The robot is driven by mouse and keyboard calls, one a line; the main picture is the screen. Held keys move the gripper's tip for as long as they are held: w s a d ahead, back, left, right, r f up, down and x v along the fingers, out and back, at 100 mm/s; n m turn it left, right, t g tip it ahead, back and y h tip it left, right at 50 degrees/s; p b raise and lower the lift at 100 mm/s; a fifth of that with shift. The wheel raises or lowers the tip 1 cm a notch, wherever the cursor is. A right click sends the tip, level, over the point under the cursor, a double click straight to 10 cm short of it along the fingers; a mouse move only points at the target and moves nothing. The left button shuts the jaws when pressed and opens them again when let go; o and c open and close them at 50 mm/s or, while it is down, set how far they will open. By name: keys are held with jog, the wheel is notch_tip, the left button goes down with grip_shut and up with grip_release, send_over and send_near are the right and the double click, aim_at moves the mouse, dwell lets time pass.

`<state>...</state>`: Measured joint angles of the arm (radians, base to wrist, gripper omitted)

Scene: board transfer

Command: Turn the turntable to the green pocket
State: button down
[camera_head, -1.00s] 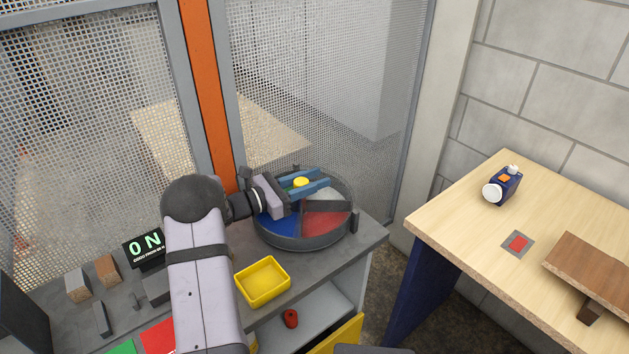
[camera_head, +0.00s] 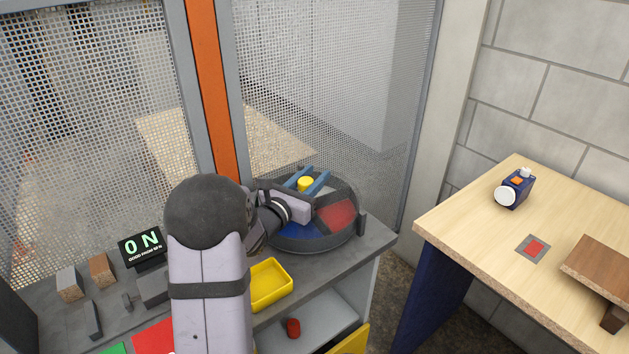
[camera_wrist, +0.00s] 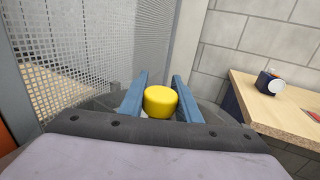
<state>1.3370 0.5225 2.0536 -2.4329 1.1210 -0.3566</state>
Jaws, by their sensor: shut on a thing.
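The round dark turntable (camera_head: 312,246) sits on the grey bench in the head view. A blue pocket (camera_head: 300,229) faces the front and a red pocket (camera_head: 338,213) faces the right. My gripper (camera_head: 316,174) reaches over it from the left, with its blue fingers on either side of the yellow knob (camera_head: 305,184). In the wrist view my gripper (camera_wrist: 160,77) has the yellow knob (camera_wrist: 160,102) between its fingers, shut on it. I cannot make out the green pocket; my gripper and wrist hide part of the turntable.
A yellow tray (camera_head: 270,284) stands in front of the turntable. A dark upright stop (camera_head: 362,223) stands at its right rim. Mesh fencing (camera_head: 330,80) closes off the back. A wooden table (camera_head: 465,225) at the right carries a blue device (camera_head: 514,188).

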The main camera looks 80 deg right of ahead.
aim_at(302, 188)
jog(key=c, duration=1.3)
grip_release()
jog(key=b+v, duration=0.1)
jog(key=v, duration=0.5)
jog(key=shift+w+a, duration=0.15)
jog(key=shift+a, duration=0.1)
jog(key=shift+a+b, duration=0.3)
jog(key=shift+a, duration=0.05)
jog(key=shift+c, duration=0.7)
